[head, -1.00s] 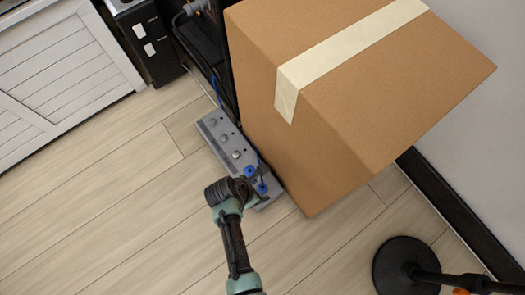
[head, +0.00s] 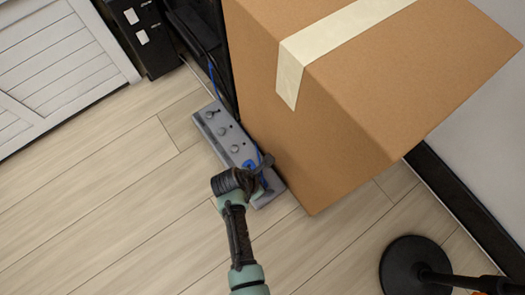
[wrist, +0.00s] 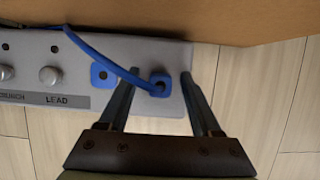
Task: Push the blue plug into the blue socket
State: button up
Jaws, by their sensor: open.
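A grey pedal unit (head: 228,143) lies on the floor; the wrist view shows its face (wrist: 70,72) with knobs and the label LEAD. A blue square socket with a dark hole (wrist: 104,76) sits on it, also seen in the head view (head: 249,164). To its right a second blue square piece (wrist: 159,77) meets the end of a blue cable; I take this as the blue plug, and cannot tell how deep it sits. My gripper (wrist: 159,76) is open, its fingers on either side of that piece with gaps. In the head view my gripper (head: 264,174) partly hides this end.
A large cardboard box (head: 330,120) stands right beside the unit, along its far side in the wrist view (wrist: 200,18). The blue cable (wrist: 105,54) runs left across the unit. A black round base (head: 405,265) stands at lower right. The wooden floor at left is clear.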

grip_shut()
dwell(0.3)
jog(key=shift+r, duration=0.1)
notch_tip(320, 180, up, 10)
jog(key=p, duration=0.8)
jog(key=shift+s, duration=0.15)
